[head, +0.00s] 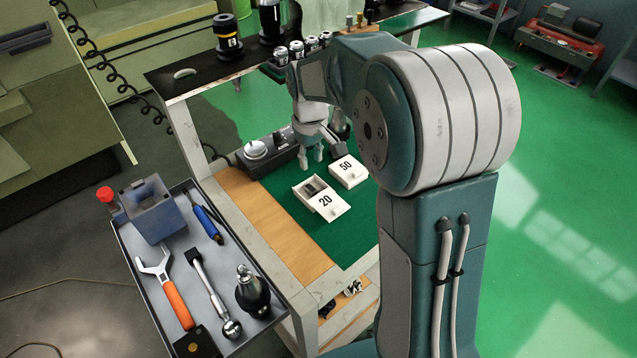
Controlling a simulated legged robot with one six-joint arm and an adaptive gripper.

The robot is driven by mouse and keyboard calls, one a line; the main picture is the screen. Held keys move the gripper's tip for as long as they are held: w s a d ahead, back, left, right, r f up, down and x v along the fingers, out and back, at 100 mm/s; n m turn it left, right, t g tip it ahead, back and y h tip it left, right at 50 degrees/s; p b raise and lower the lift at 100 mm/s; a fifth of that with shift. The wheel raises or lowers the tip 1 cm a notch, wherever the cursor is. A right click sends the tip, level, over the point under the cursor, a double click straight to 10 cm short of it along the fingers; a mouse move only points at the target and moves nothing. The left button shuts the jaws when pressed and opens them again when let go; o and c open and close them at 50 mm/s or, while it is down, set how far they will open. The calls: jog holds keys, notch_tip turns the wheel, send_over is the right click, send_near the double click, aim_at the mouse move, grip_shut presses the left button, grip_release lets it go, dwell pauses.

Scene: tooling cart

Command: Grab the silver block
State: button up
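A small open white box marked 20 (335,212) lies on the green mat (345,238) of the cart's shelf. A small dark grey metallic block (312,188) sits inside it; it may be the silver block, but the view is too small to be sure. A second white box, marked 50 (347,172), lies just behind and to the right; no block shows in it. My gripper (319,155) points down behind the boxes, near the box marked 50. Its fingers are spread and look empty. My arm hides part of the shelf on the right.
The upper shelf (207,72) holds black cylinders and small canisters, close to my arm. The mat's front part is clear.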

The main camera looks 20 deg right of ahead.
aim_at(312, 189)
jog(key=f, duration=0.2)
jog(key=a+f, duration=0.1)
jog(key=f, duration=0.1)
jog(key=shift+s, duration=0.1)
jog(key=f, duration=0.2)
jog(key=d+f, duration=0.1)
jog(key=f, duration=0.1)
jog(key=shift+s+d, duration=0.1)
jog(key=shift+s, duration=0.2)
jog(key=shift+f, duration=0.7)
jog(key=shift+a, duration=0.4)
grip_shut()
jog(key=shift+d, duration=0.2)
